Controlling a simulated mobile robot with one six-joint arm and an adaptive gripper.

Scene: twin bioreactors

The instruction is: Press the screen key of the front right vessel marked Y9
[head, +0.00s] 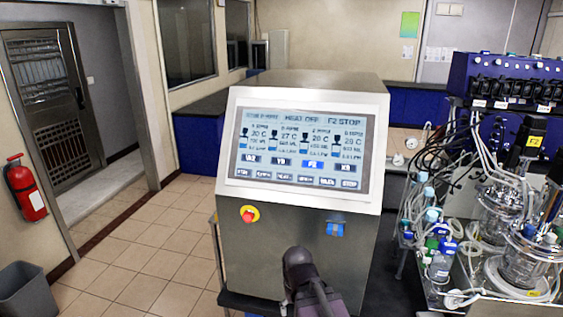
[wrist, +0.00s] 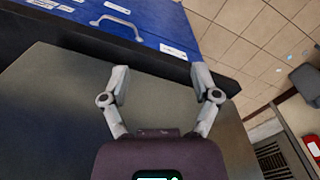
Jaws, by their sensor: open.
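The touch screen (head: 298,149) is on the sloping front of a grey console (head: 290,245). Its lower part has a row of four vessel keys with small lettering; the second from left seems to read Y9 (head: 280,162), and the third (head: 312,164) is brighter blue. The screen is not in the wrist view.
A red stop button (head: 248,214) and a blue part (head: 335,229) sit below the screen. Tubes and bottles (head: 440,262) crowd the right bench. A blue cabinet (wrist: 165,25) with a handle shows in the wrist view. Tiled floor is clear left of the console.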

